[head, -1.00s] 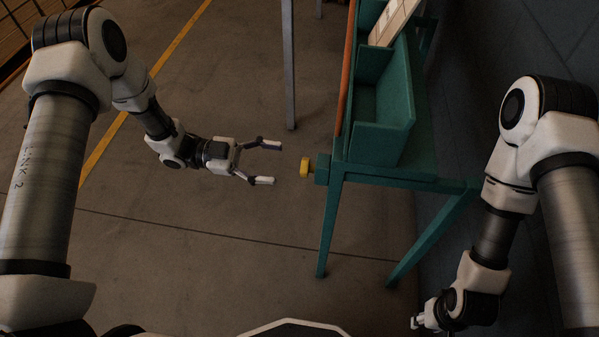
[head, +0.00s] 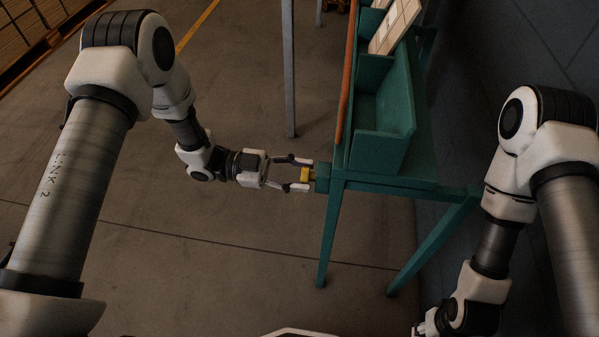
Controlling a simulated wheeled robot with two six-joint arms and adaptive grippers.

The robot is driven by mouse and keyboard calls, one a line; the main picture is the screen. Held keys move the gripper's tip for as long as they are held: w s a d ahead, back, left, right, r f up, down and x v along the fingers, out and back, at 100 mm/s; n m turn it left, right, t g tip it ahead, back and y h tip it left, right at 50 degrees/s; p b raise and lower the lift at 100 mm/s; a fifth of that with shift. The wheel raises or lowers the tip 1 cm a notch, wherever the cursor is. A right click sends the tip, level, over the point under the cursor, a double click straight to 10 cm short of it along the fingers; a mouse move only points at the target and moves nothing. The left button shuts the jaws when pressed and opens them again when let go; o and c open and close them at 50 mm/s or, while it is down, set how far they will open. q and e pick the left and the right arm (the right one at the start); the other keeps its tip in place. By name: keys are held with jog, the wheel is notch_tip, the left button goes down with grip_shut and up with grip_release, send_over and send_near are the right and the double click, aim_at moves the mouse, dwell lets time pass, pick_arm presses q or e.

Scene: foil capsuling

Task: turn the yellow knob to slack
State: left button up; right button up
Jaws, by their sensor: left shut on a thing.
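The yellow knob (head: 306,174) sticks out from a teal block on the left side of the teal stand (head: 388,182). My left gripper (head: 303,175) has come at it from the left, and its two fingers are shut on the knob, one on the far side and one on the near side. The fingers hide part of the knob, and I cannot make out any mark showing its setting. My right gripper (head: 420,328) is low at the bottom right, partly cut off by the frame edge, and its jaws are too small to read.
Teal bins (head: 385,115) sit on top of the stand, with a pale box (head: 395,27) at the back. An orange bar (head: 345,80) runs along the stand's left edge. A grey post (head: 288,70) stands behind.

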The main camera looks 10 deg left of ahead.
pick_arm(q)
jog(key=n+p, duration=0.8)
jog(key=n, duration=2.7)
jog(key=shift+f+n, duration=0.1)
jog(key=shift+n, duration=0.3)
dwell(0.4)
jog(key=o, duration=1.1)
jog(key=shift+o, duration=0.2)
